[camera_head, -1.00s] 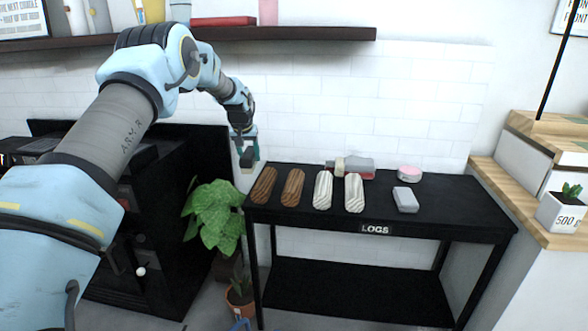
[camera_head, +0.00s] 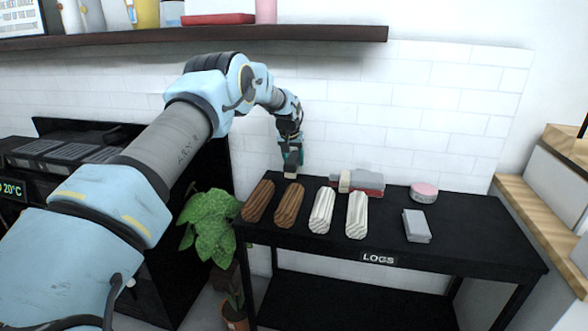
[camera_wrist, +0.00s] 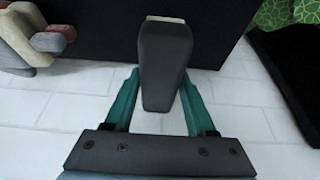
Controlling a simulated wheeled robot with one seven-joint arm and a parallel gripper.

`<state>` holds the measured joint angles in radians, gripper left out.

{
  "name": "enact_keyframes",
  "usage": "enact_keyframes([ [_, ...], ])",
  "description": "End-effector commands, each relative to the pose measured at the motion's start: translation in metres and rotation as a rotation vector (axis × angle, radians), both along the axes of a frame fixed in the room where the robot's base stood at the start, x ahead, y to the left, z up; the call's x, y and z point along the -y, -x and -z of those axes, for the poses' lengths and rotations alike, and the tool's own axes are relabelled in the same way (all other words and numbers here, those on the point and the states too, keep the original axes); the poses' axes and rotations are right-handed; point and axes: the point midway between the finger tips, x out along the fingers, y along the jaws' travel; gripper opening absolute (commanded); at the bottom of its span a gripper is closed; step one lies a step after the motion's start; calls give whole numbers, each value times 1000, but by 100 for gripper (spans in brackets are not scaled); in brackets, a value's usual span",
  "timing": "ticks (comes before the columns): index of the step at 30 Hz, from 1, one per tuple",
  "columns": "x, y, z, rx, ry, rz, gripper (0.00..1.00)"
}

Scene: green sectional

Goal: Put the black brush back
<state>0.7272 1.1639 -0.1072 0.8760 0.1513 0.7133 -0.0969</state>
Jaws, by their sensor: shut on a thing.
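My gripper (camera_head: 291,155) is shut on the black brush (camera_wrist: 165,65), a dark block with a pale end that shows between the green fingers in the wrist view. In the head view only a small pale part of the brush (camera_head: 290,173) shows below the fingers. My gripper is near the wall, at the back left of the black table (camera_head: 450,225), behind the brown logs. I cannot tell whether the brush touches the table.
Two brown logs (camera_head: 289,205) and two whitish logs (camera_head: 357,214) lie on the table. Grey, red and cream blocks (camera_head: 367,183) lie at the back, right of my gripper. A pink round thing (camera_head: 424,192) and a grey block (camera_head: 416,225) are farther right. A plant (camera_head: 210,225) stands left.

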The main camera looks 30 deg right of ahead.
Motion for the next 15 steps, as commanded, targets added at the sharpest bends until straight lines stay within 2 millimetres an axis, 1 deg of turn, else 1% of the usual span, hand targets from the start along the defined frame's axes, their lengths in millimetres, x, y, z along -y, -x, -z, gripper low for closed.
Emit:
enact_keyframes([
  [4,0,0,10,-1,0,-1,11],
  [10,0,0,37,0,0,0,11],
  [15,0,-1,39,2,2,0,11],
])
